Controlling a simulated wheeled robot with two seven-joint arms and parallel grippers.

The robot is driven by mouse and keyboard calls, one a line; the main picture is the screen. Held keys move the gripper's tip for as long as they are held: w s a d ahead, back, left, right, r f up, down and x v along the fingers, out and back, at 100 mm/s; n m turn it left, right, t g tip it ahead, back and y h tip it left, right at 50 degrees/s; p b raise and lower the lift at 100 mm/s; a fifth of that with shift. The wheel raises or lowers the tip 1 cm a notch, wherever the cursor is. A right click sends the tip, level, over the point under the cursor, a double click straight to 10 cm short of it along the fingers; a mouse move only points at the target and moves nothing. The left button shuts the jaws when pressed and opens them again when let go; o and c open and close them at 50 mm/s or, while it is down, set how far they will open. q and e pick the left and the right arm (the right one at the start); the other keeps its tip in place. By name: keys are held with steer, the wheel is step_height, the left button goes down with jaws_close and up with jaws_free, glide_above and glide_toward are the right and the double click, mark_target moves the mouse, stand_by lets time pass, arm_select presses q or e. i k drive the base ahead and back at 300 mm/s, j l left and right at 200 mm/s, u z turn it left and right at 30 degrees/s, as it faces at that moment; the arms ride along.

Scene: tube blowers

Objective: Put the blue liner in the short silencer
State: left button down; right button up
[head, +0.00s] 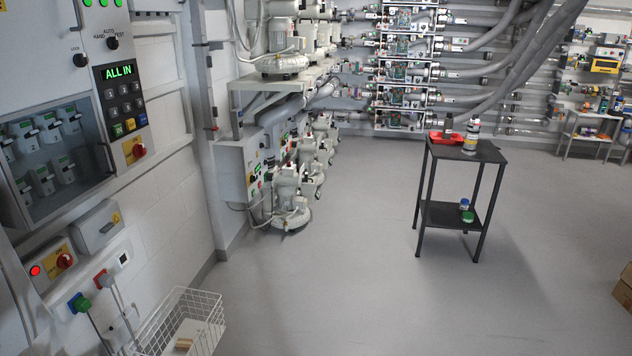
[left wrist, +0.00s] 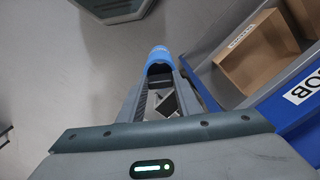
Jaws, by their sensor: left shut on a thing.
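In the left wrist view my left gripper (left wrist: 160,76) is shut on the blue liner (left wrist: 158,55), a short blue cylinder held at the fingertips. The liner's far end is hidden from this camera. The gripper and liner are over grey floor, beside a blue-edged container. I cannot make out the short silencer in either view. Neither gripper shows in the head view, and my right gripper is in no view.
A cardboard box (left wrist: 257,50) sits in the blue container (left wrist: 285,107). In the head view, a black table (head: 487,152) carries a red tray (head: 446,138) and bottles. A wire basket (head: 207,311) stands below the control panel. The middle floor is clear.

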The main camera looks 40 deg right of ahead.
mark_target(469, 148)
steer(key=i+l+z, duration=0.2)
steer(key=l, duration=0.15)
steer(key=l+z, duration=0.15)
steer(key=l, duration=0.25)
steer(key=i+l+z, duration=0.2)
steer(key=l+z, duration=0.25)
steer(key=i+l+z, duration=0.2)
steer(key=l+z, duration=0.25)
steer(key=i+l+z, duration=0.15)
steer(key=i+z, duration=0.25)
steer(key=i+l+z, duration=0.4)
steer(key=i, duration=0.15)
steer(key=i+z, duration=0.4)
steer(key=i, duration=0.85)
steer(key=i+l, duration=0.1)
steer(key=i, duration=0.55)
steer(key=i+u, duration=0.3)
steer(key=i, duration=0.15)
steer(key=i+l+u, duration=0.3)
steer(key=i, duration=0.15)
steer(key=i+l+u, duration=0.3)
steer(key=i, duration=0.15)
